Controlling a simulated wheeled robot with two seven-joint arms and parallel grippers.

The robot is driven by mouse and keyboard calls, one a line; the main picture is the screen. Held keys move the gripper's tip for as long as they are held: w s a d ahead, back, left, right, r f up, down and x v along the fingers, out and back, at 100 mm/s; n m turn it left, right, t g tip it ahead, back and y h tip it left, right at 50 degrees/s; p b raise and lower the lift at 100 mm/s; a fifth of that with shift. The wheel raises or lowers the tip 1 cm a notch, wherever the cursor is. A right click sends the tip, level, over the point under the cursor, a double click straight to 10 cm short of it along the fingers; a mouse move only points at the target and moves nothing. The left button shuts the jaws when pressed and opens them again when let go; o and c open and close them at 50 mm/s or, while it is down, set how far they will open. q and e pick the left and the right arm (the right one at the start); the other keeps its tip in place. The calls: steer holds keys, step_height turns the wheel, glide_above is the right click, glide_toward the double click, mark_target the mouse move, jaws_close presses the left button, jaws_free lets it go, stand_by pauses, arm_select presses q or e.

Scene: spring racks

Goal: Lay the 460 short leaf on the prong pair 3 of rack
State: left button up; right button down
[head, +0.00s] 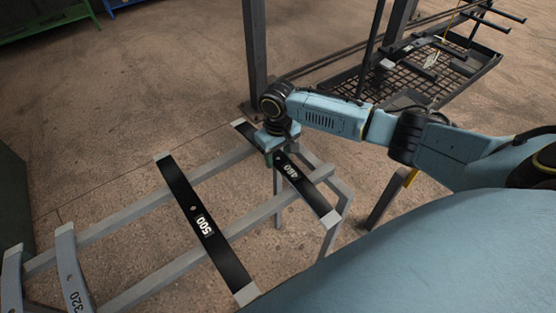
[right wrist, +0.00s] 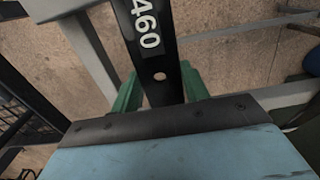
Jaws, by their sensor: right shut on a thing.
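The 460 short leaf (head: 300,180) is a flat black bar with pale ends and a white 460 label. It lies across the two rails of a grey stand (head: 190,267), at the stand's right end. My right gripper (head: 275,158) is above the leaf's middle, shut on it. In the right wrist view its green fingers (right wrist: 160,88) stand on either side of the leaf (right wrist: 150,45), near a small hole. A dark rack with prongs (head: 484,14) stands at the upper right; its prong numbers cannot be read. My left gripper is out of view.
A black 500 leaf (head: 190,205) lies on the stand left of the 460 leaf. A dark post (head: 254,50) rises behind the stand. A mesh shelf (head: 480,72) lies under the prongs. Open floor is at the upper left.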

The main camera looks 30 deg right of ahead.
mark_target(278, 157)
steer(key=shift+w+r, duration=0.1)
steer(key=shift+r, duration=0.6)
step_height(278, 157, up, 9)
steer(key=p, duration=0.2)
